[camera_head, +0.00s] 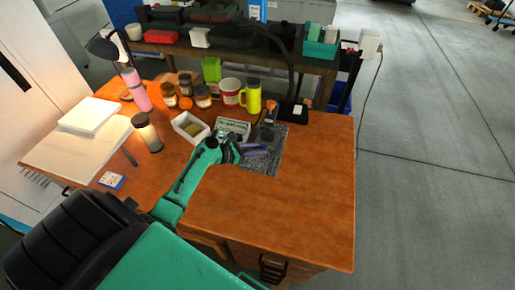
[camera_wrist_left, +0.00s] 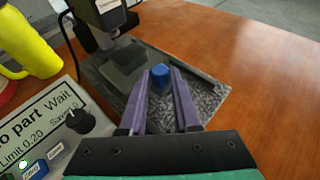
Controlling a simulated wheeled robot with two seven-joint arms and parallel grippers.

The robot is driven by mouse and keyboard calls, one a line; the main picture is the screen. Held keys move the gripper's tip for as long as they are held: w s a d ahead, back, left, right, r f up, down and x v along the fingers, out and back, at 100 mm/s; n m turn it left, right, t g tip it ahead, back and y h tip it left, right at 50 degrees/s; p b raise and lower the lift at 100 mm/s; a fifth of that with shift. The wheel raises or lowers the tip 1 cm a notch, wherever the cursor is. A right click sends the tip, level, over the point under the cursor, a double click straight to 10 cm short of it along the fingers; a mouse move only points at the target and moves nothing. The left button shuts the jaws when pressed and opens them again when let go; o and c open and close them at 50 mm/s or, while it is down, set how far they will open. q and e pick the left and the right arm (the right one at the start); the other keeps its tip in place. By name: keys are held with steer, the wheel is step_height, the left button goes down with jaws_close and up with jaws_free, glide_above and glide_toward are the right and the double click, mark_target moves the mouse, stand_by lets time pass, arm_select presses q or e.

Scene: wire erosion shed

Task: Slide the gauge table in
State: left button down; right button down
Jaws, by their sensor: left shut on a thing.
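My left gripper (camera_head: 256,151) is at the gauge stand on the wooden desk. In the left wrist view its purple fingers (camera_wrist_left: 161,78) are shut on a blue knob (camera_wrist_left: 159,74). A dark grey gauge table (camera_wrist_left: 124,66) lies just beyond the knob, under the gauge's upright head (camera_wrist_left: 103,14). How the knob joins the table is hidden. The gauge stand (camera_head: 267,128) rests on a speckled grey plate (camera_head: 262,164). A controller box (camera_head: 233,127) stands left of it; its screen, partly cut off in the wrist view (camera_wrist_left: 50,120), reads "Wait". My right gripper is not in view.
A yellow mug (camera_head: 252,97), a red-and-white tub (camera_head: 230,91), jars (camera_head: 203,96) and a white tray (camera_head: 190,128) stand behind and left of the gripper. A cable runs behind the gauge. The desk's right and front parts (camera_head: 310,200) are clear.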

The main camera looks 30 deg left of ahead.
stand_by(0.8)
arm_select(q)
steer(key=shift+w+a+b, duration=0.25)
steer(key=shift+w+b, duration=0.15)
steer(key=shift+w, duration=0.45)
steer(key=shift+w+a, duration=0.1)
steer(key=shift+w, duration=0.3)
steer(key=shift+r, duration=0.2)
steer(key=c, duration=0.7)
jaws_free()
steer(key=shift+c, duration=0.2)
steer(key=shift+o, duration=0.6)
steer(key=shift+w+f, duration=0.1)
steer(key=shift+f, duration=0.05)
